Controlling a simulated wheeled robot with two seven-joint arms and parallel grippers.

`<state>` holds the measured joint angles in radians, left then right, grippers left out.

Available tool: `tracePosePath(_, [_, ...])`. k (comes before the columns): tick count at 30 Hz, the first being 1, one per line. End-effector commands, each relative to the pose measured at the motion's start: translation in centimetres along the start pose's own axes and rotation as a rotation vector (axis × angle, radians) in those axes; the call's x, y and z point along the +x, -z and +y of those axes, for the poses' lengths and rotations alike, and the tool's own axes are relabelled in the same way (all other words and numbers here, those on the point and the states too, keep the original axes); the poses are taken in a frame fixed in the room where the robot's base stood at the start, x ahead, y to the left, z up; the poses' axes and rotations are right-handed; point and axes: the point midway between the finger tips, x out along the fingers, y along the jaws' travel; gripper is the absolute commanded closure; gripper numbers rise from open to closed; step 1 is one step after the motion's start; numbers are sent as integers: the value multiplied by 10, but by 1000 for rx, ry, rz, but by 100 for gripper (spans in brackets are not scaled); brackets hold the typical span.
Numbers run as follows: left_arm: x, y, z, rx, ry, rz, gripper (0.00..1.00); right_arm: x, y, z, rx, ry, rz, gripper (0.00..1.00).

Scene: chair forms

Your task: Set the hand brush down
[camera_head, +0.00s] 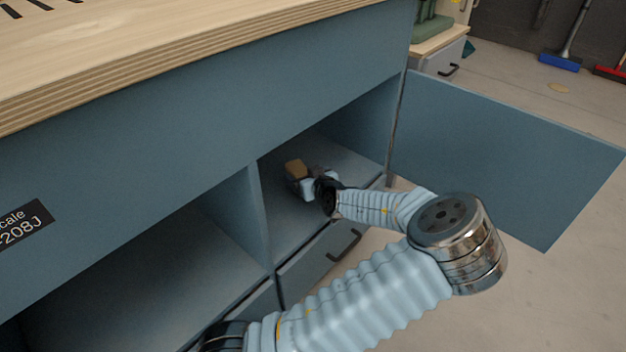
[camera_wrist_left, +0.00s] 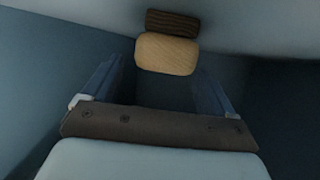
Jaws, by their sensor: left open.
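The hand brush (camera_head: 295,168) has a tan wooden body and lies inside the right-hand compartment of the blue cabinet. In the left wrist view the brush (camera_wrist_left: 168,53) shows its pale wood nearer to me and a dark brown strip behind. My left gripper (camera_head: 307,184) reaches into this compartment, close to the brush. In the left wrist view the two fingers (camera_wrist_left: 160,76) stand wide apart, with the brush just beyond the gap between their tips. Whether the brush touches the compartment floor all along is hard to tell. My right gripper is out of view.
The blue cabinet door (camera_head: 500,150) stands open at the right. A divider (camera_head: 257,215) separates the compartment from a larger left one. A drawer with a dark handle (camera_head: 345,245) lies below. The wooden worktop (camera_head: 170,45) overhangs above. The compartment floor beside the brush looks clear.

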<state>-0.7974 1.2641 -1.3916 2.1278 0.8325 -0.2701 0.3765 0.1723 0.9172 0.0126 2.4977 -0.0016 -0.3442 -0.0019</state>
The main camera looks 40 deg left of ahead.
Motion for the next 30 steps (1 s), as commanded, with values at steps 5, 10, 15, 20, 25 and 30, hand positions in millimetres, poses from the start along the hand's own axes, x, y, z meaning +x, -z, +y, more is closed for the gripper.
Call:
tracePosePath(5, [-42, 3, 1, 5, -4, 2, 13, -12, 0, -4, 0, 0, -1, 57])
tracePosePath(10, [-79, 4, 1, 4, -4, 3, 13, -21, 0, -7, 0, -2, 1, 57])
tracePosePath(15, [-101, 2, 0, 2, -2, 3, 13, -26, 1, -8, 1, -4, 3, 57])
tracePosePath(20, [-107, 1, 0, 0, -1, 2, 13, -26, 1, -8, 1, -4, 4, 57])
tracePosePath(25, [-107, 0, 0, -1, -1, 1, 13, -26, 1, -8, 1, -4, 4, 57])
tracePosePath(30, [-106, -1, -1, 5, 2, -3, 13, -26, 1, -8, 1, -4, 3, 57])
